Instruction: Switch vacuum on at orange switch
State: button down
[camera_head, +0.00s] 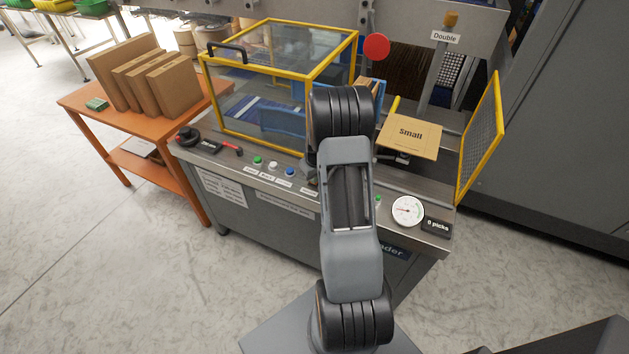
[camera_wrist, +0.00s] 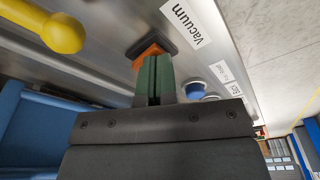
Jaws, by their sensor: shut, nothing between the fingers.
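In the wrist view the orange switch (camera_wrist: 146,48) sits on a dark plate on the steel panel, beside a white label reading "Vacuum" (camera_wrist: 186,20). My gripper (camera_wrist: 156,62) is shut and empty, its green fingertips right at the orange switch and covering part of it. I cannot tell whether they touch it, or which way the switch is set. In the head view my arm hides the switch and the gripper.
A yellow knob (camera_wrist: 62,33) is near the switch; a blue button (camera_wrist: 194,90) is on its other side. On the panel are a round gauge (camera_head: 407,211) and a "0 picks" display (camera_head: 437,227). A yellow-framed guard (camera_head: 262,75) and a "Small" carton (camera_head: 410,136) stand behind.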

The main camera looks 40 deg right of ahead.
jog(key=shift+r, duration=0.1)
jog(key=shift+r+p, duration=2.05)
jog(key=shift+r, duration=1.4)
jog(key=shift+s+a+f+m, duration=0.1)
jog(key=shift+s+m, duration=0.1)
jog(key=shift+m, duration=0.2)
jog(key=s+a+r+t, duration=0.1)
jog(key=s+a+r, duration=0.7)
jog(key=a+r, duration=0.2)
jog(key=s+a+r+n+t, duration=0.1)
jog(key=s+a+r, duration=0.8)
jog(key=a, duration=0.4)
jog(key=shift+r, duration=0.4)
